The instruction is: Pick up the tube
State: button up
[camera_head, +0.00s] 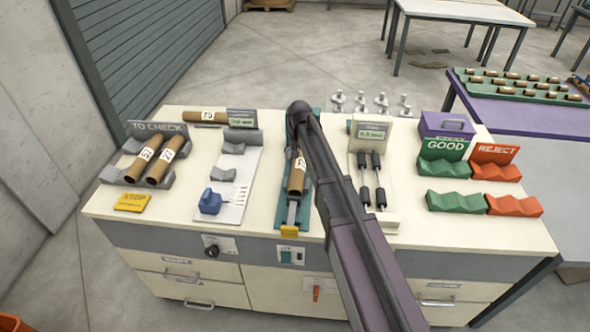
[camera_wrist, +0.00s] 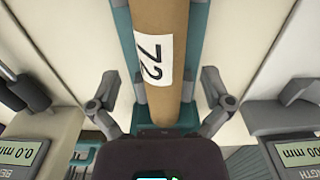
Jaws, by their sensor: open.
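A brown cardboard tube (camera_head: 297,178) with a white label lies in a teal fixture (camera_head: 291,222) in the middle of the bench. My arm hides part of it in the head view. In the wrist view the tube (camera_wrist: 178,22) runs down the middle, and its label reads 72. My gripper (camera_wrist: 160,92) is open, with one finger on each side of the tube and a gap to it on both sides. I cannot tell how far the fingertips are above the fixture. The head view does not show the fingers clearly.
Two more tubes (camera_head: 150,164) lie in the grey TO CHECK rack at left, and another tube (camera_head: 205,117) lies at the back. Green GOOD cradles (camera_head: 444,168) and red REJECT cradles (camera_head: 496,173) are at right.

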aim_at(298, 163)
jog(key=shift+a+f+b, duration=0.1)
jog(key=shift+f+b, duration=1.8)
jog(key=shift+f, duration=0.25)
jog(key=shift+c, duration=0.2)
jog(key=c, duration=1.1)
jog(key=shift+s+r, duration=0.1)
jog(key=shift+r, duration=0.1)
jog(key=shift+s+r+p, duration=0.15)
jog(key=shift+r+p, duration=0.25)
jog(key=shift+p, duration=0.2)
notch_tip(298, 163, up, 6)
jog(key=p, duration=0.6)
jog(key=shift+r, duration=0.1)
jog(key=s, duration=1.8)
jog(key=shift+s+a+f, duration=0.2)
jog(key=shift+a, duration=0.05)
jog(key=shift+s+a, duration=0.1)
jog(key=shift+s, duration=0.5)
